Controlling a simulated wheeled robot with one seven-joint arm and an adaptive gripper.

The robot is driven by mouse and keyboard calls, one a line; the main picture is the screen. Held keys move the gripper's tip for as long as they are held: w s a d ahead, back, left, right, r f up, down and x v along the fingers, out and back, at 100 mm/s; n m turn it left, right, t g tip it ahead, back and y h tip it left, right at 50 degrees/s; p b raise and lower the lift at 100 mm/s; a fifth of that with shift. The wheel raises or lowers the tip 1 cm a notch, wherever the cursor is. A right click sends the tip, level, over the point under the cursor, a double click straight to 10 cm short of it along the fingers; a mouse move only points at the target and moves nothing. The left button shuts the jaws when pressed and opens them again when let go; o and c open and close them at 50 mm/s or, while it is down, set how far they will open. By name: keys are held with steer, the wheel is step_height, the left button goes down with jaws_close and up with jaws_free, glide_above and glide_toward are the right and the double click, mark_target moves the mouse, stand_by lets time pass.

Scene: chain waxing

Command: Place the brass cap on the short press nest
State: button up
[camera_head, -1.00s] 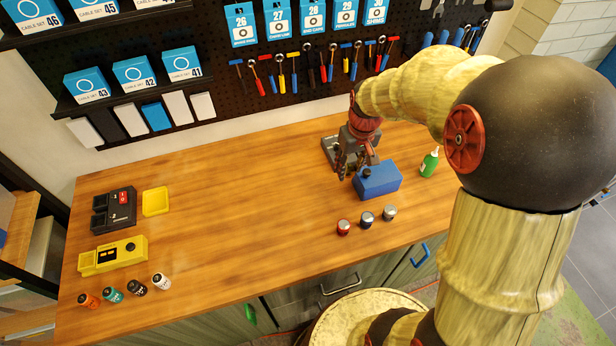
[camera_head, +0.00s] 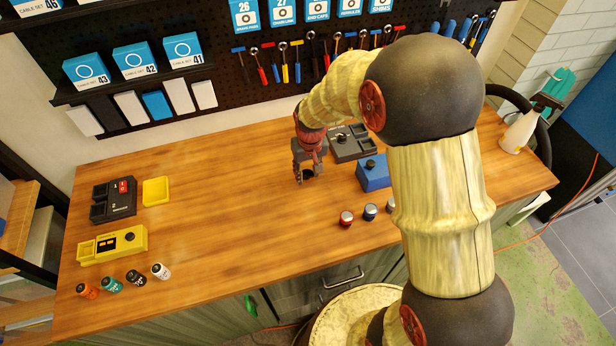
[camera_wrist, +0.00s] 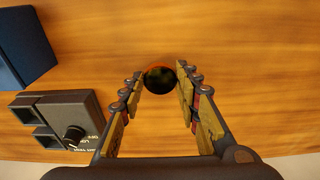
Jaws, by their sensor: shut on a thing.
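My gripper (camera_head: 303,178) is above the middle of the wooden bench, left of the blue box. In the wrist view its fingertips (camera_wrist: 161,88) are shut on a round, dark, shiny piece with an orange-brown edge, which I take to be the brass cap (camera_wrist: 160,80). The fingers hide it in the head view. No part is clearly marked as the short press nest. A dark grey unit (camera_head: 352,146) with a dial and two open compartments stands right of my gripper; it also shows in the wrist view (camera_wrist: 62,122).
A blue box (camera_head: 373,177) with a black knob stands beside the dark unit. Small canisters (camera_head: 346,218) stand in front. At left are a black unit (camera_head: 113,203), a yellow tray (camera_head: 156,191), a yellow device (camera_head: 112,244) and several small cylinders (camera_head: 112,285). Mid-left bench is clear.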

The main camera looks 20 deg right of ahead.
steer(key=shift+f, duration=1.1)
steer(key=shift+f, duration=0.15)
steer(key=o, duration=1.2)
